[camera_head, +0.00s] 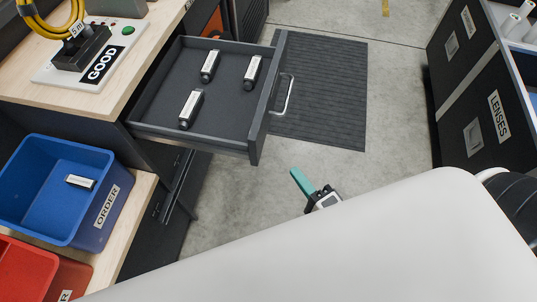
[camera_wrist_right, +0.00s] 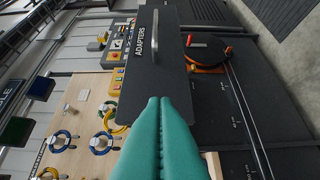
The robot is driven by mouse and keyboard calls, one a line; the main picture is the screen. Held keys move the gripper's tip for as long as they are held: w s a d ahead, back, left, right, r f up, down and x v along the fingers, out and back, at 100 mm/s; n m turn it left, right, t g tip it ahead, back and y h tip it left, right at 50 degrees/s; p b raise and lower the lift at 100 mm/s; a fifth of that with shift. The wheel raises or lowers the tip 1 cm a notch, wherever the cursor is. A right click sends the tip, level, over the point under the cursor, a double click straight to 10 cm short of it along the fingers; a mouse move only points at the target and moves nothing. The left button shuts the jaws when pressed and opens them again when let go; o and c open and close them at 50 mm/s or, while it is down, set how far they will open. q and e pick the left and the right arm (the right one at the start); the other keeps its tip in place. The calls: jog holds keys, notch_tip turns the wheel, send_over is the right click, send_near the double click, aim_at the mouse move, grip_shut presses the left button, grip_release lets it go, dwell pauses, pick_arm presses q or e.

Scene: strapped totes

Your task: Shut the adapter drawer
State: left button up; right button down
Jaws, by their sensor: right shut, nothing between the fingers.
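The adapter drawer (camera_head: 225,95) is pulled open from the bench in the head view, with several small black-and-white adapters (camera_head: 190,108) lying inside. Its silver handle (camera_head: 283,95) is on the right side of its front. In the right wrist view the dark drawer front (camera_wrist_right: 150,62) carries the label ADAPTERS, with the handle (camera_wrist_right: 155,30) beyond the label. My right gripper (camera_head: 297,176) has teal fingers and is below and right of the drawer front, apart from it. The fingers also show in the right wrist view (camera_wrist_right: 158,110), pressed together and empty. My left gripper is not in view.
A blue ORDER tote (camera_head: 108,218) with one adapter and a red tote (camera_head: 72,275) stand left of my arm. A black LENSES case (camera_head: 480,105) stands at the right. A ribbed mat (camera_head: 335,95) lies on the floor beyond the drawer front.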

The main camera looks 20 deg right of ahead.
aim_at(260, 146)
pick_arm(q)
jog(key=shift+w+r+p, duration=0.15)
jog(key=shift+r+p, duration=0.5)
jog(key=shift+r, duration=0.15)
pick_arm(e)
jog(key=shift+w+a, duration=0.75)
jog(key=shift+w, duration=0.5)
jog(key=shift+w+a, duration=0.7)
jog(key=shift+w, duration=0.5)
jog(key=shift+w+a, duration=0.75)
jog(key=shift+w, duration=0.5)
